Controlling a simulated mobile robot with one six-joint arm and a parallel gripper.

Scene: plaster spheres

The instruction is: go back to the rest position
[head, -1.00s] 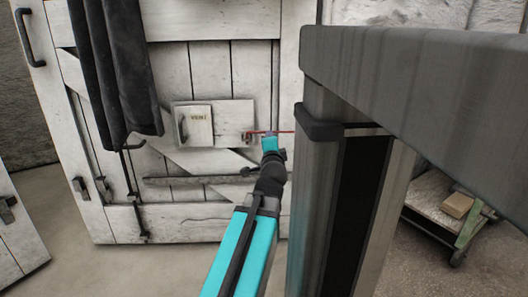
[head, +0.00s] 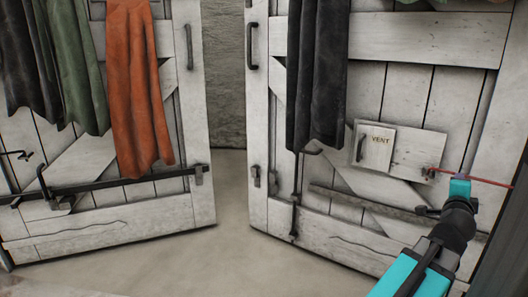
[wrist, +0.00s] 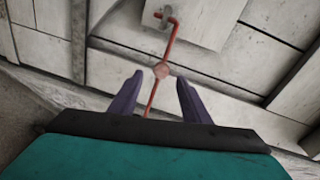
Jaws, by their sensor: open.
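My gripper (head: 460,178) is in front of the right door, at the right of the head view. In the wrist view my gripper (wrist: 158,95) has two purple fingers spread apart with nothing clamped between them. A thin bent red rod (wrist: 172,38) with a small round knob runs from a plate on the door. In the wrist view it passes through the gap between the fingers. I cannot tell whether it lies between them or beyond them. The rod also shows in the head view (head: 485,179), just above the gripper.
A white plank door (head: 450,60) carries a small panel marked VENT (head: 377,149) and a dark hanging cloth (head: 318,75). A second door (head: 187,110) stands at the left with an orange cloth (head: 138,90). Bare floor (head: 225,230) shows between the doors.

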